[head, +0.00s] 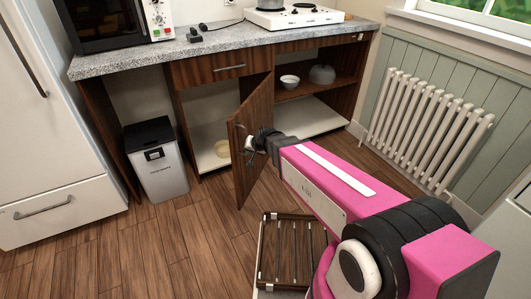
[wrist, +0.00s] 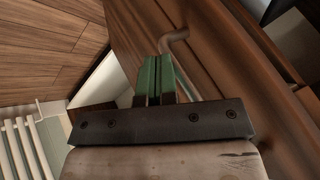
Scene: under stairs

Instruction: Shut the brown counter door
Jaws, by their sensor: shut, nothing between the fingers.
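The brown counter door (head: 243,178) stands open in the head view, swung out from the wooden counter under the drawer. Its far edge is by the middle of the counter and its free edge points toward me. My gripper (head: 254,143) is at the door's upper part, on its right side. In the wrist view the green fingers of my gripper (wrist: 158,78) are together with nothing between them. They are close to the door's brown face (wrist: 215,50) and its bent handle (wrist: 178,42); I cannot tell whether they touch. My gripper hides part of the door.
A white bin (head: 157,170) with a black lid stands left of the open compartment. A white radiator (head: 425,130) is at the right. Floor in front of the bin is clear.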

